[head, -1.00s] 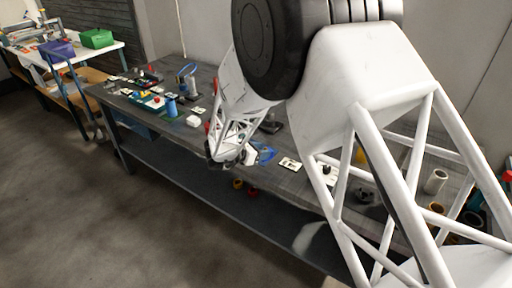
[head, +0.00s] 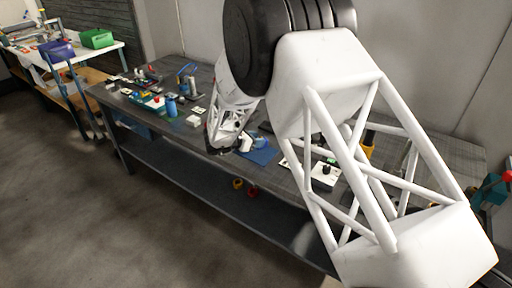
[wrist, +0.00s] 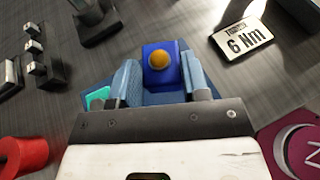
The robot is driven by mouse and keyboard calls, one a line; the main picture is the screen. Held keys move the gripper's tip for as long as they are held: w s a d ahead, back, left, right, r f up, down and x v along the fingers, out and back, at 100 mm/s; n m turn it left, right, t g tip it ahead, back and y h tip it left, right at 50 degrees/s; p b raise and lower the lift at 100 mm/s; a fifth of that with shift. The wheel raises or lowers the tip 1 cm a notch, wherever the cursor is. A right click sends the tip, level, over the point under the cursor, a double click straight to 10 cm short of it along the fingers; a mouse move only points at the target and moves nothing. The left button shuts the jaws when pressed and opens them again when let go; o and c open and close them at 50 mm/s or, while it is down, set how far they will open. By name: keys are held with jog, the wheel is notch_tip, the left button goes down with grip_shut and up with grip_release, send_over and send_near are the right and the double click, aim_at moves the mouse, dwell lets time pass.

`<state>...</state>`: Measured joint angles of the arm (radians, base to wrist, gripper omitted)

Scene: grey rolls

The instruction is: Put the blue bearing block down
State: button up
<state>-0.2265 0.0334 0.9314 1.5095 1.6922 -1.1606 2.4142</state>
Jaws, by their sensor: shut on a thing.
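The blue bearing block (wrist: 155,51) with a round orange-yellow part in its top shows in the wrist view between the fingers of my gripper (wrist: 160,82). The gripper is shut on it. Its lower part is hidden by the gripper body. A blue flat patch shows around the fingers, and I cannot tell whether the block touches it. In the head view my gripper (head: 222,145) is low over the front edge of the workbench (head: 170,142), left of a blue mat (head: 262,156). The block cannot be made out there.
A "6 Nm" label plate (wrist: 242,38) lies at the upper right of the wrist view. A red roll (wrist: 22,157) is at lower left and a dark red plate with a ring (wrist: 292,143) at lower right. A dark part (wrist: 95,20) stands at upper left. Bare bench lies between.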

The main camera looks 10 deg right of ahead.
jog(key=shift+f, duration=1.75)
jog(key=shift+f, duration=0.1)
jog(key=o, duration=1.2)
jog(key=v, duration=1.2)
jog(key=shift+r, duration=0.2)
jog(key=shift+w+r, duration=0.1)
